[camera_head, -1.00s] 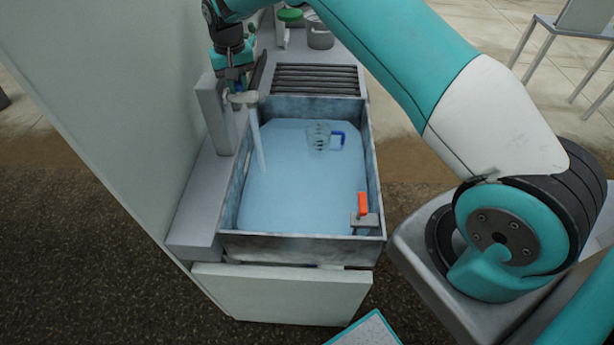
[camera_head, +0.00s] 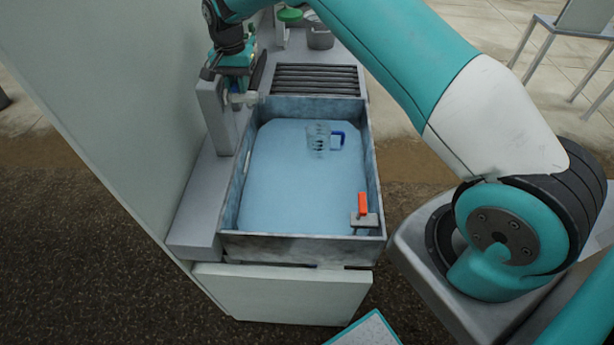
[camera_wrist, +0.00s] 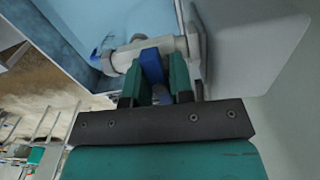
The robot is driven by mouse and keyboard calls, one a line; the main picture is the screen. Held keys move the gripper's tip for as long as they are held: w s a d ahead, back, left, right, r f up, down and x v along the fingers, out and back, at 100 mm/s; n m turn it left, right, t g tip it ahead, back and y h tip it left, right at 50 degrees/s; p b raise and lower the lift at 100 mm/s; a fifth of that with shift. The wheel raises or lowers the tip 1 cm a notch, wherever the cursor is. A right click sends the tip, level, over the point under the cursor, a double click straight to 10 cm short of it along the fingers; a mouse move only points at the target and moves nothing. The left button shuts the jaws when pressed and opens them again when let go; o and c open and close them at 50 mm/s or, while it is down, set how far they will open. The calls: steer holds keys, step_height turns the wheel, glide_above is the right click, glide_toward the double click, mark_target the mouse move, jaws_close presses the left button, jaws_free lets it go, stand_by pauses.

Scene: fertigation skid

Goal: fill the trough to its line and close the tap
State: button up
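The trough (camera_head: 300,247) is a grey metal basin holding light-blue water (camera_head: 290,190). The tap (camera_head: 243,98) sticks out from the grey post at the trough's left rim, and no stream falls from it. In the wrist view the pale tap body (camera_wrist: 125,56) carries a blue handle (camera_wrist: 152,66). My gripper (camera_wrist: 155,75) has its two green fingers on either side of that handle. The fingers look close against it, but contact is partly hidden. In the head view my gripper (camera_head: 234,76) is at the tap. I cannot make out the fill line.
A clear jug (camera_head: 318,138) with a blue handle sits in the trough's far part. An orange lever (camera_head: 362,204) on a small plate is at the near right corner. A slatted rack (camera_head: 315,79) and a grey pot (camera_head: 320,37) lie beyond. A pale wall rises at left.

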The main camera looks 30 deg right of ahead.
steer(key=o, duration=0.5)
steer(key=shift+c, duration=0.2)
steer(key=shift+r, duration=0.1)
steer(key=shift+a+r+p, duration=0.15)
steer(key=shift+r+p, duration=0.85)
steer(key=shift+r, duration=0.55)
steer(key=shift+r+p, duration=1.15)
steer(key=shift+r, duration=0.7)
